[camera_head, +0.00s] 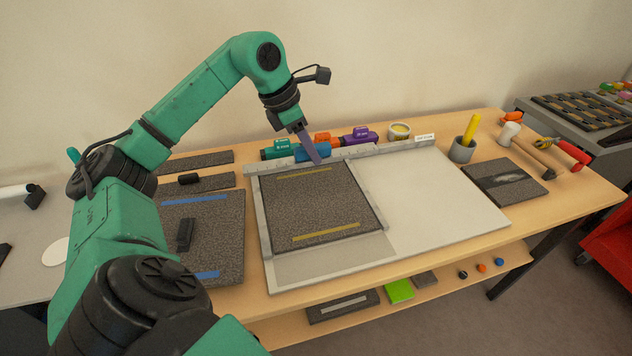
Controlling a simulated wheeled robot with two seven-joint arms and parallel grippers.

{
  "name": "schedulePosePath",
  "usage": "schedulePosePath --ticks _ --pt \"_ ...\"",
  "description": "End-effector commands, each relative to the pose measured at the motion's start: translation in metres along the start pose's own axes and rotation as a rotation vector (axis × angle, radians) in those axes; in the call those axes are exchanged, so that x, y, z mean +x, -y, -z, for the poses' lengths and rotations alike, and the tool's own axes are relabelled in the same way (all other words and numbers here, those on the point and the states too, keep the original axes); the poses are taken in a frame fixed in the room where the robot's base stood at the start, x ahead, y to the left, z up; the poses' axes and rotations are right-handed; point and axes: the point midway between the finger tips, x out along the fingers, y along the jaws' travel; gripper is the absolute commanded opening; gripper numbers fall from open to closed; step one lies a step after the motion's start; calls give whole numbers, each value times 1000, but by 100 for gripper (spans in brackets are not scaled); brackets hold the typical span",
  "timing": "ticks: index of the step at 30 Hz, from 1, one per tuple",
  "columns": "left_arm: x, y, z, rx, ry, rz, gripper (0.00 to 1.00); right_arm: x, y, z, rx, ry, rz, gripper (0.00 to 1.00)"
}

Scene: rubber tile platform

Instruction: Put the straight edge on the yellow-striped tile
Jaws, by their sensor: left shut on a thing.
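The yellow-striped tile (318,208) is a dark speckled square with a yellow stripe near its back edge and another near its front edge. It lies inside a pale metal frame on the bench. My left gripper (298,127) is above and behind the tile's back edge, shut on a flat grey-violet bar that looks like the straight edge (311,149). The bar slants down to the right, its lower end over the tile's back edge; I cannot tell whether it touches. The fingertips are small and partly hidden. My right gripper is out of view.
A blue-striped tile (222,235) with a black block (185,235) lies to the left. Coloured tools, including a purple one (358,140), stand behind the frame's fence. A white board (440,210) is clear to the right.

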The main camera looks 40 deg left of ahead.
Motion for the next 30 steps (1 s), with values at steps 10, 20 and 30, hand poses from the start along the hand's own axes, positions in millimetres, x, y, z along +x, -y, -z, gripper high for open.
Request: schedulePosePath --ticks 10,20,30 --pt "86 1 35 0 1 2 0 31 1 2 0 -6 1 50" --pt "116 0 47 1 4 -1 0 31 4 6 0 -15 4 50" --pt "118 0 49 1 2 0 67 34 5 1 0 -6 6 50"
